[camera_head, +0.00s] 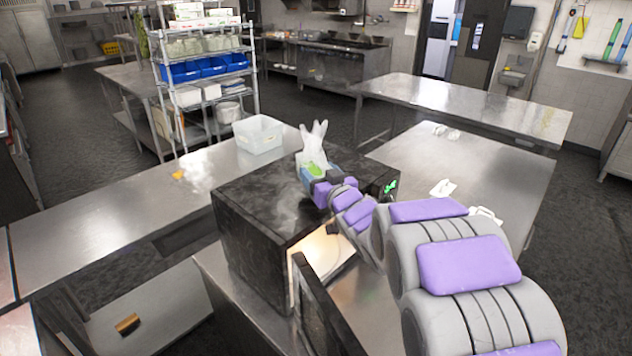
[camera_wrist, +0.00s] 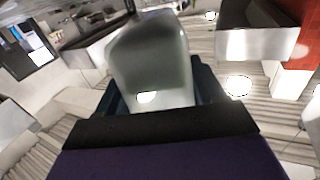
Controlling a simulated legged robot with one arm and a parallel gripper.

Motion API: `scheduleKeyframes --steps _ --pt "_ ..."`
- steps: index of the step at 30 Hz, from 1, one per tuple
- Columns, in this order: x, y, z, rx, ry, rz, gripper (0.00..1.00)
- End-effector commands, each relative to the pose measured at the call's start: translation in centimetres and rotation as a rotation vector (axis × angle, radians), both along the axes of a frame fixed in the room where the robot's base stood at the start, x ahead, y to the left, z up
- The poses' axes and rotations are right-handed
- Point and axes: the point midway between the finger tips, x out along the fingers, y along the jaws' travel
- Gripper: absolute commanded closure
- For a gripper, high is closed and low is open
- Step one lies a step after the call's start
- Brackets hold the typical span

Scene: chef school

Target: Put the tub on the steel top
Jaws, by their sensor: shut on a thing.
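My gripper (camera_head: 316,172) is above the top of the black oven, at the end of my outstretched arm. It is shut on a pale, greenish-grey, smooth-sided tub (camera_wrist: 150,62), which shows between the dark teal fingers in the wrist view. In the head view the fingers partly hide the held thing, and a patch of green shows there. A white shape with finger-like points (camera_head: 314,142) rises just beyond; I cannot tell whether it belongs to the held thing. A larger translucent tub (camera_head: 259,134) stands upright on the left steel top (camera_head: 105,222).
The black oven (camera_head: 255,200) stands under my gripper, its door (camera_head: 322,312) open. A steel table (camera_head: 490,185) on the right holds small white items. Another steel table (camera_head: 470,103) stands behind it, mostly clear. A wire shelf (camera_head: 205,75) with blue bins stands at the back left.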

Motion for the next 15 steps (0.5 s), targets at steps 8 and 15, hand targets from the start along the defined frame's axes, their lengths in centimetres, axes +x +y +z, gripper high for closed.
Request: scheduleKeyframes --steps 8,15 --pt "3.3 1.1 -0.4 -0.003 -0.002 0.001 0.78" --pt "3.6 1.1 -1.8 -0.004 0.0 0.0 0.78"
